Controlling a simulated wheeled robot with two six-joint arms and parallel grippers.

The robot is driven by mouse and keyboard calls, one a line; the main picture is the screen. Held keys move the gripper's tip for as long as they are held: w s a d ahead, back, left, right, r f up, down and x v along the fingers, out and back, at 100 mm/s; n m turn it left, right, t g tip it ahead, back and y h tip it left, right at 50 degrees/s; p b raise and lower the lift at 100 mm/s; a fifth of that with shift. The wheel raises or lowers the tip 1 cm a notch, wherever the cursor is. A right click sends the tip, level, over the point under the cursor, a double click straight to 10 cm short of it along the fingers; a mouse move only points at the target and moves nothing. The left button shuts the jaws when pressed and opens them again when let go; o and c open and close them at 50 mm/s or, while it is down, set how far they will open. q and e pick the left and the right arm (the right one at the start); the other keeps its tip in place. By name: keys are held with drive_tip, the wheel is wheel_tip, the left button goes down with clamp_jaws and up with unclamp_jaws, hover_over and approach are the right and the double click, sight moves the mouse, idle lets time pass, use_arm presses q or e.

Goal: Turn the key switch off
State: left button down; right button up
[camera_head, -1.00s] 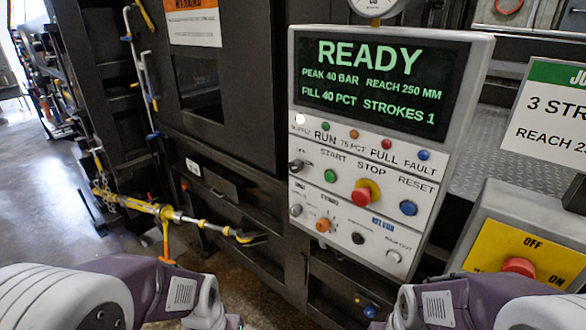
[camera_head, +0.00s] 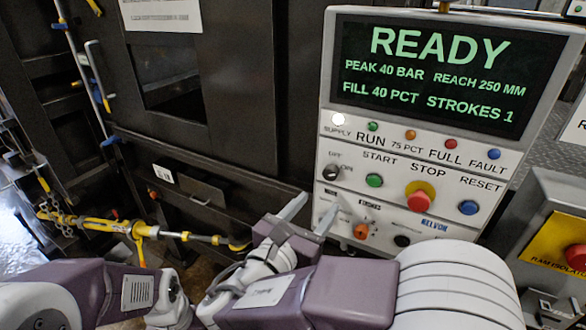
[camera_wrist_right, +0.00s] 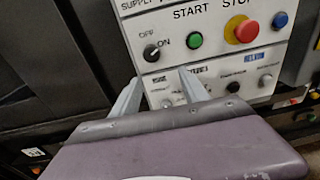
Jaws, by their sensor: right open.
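The key switch (camera_head: 331,172) is a small dark knob with a bright pointer, at the left edge of the control panel (camera_head: 325,115), beside the OFF and ON labels. It also shows in the right wrist view (camera_wrist_right: 151,53), left of the green START button. My right gripper (camera_head: 312,212) is open and empty, its two fingers pointing up toward the panel just below and left of the key switch. In the right wrist view its fingers (camera_wrist_right: 160,86) lie below the switch, apart from it. Of my left arm only links show at the lower left; its gripper is not visible.
The panel's screen (camera_head: 428,75) reads READY. The green START button (camera_head: 374,180), red STOP button (camera_head: 420,197) and blue RESET button (camera_head: 468,208) sit right of the switch. An orange knob (camera_head: 361,231) is below.

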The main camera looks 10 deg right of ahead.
sight(328, 176)
drive_tip(key=shift+n+t, duration=0.3)
drive_tip(key=shift+t, duration=0.2)
drive_tip(key=x, duration=0.2)
drive_tip(key=r+p+x, duration=0.1)
drive_tip(key=x, duration=0.2)
drive_tip(key=p+x, duration=0.1)
drive_tip(key=x, duration=0.2)
drive_tip(key=shift+w+a+r, duration=0.1)
drive_tip(key=shift+w+r, duration=0.25)
drive_tip(key=shift+a, duration=0.1)
clamp_jaws()
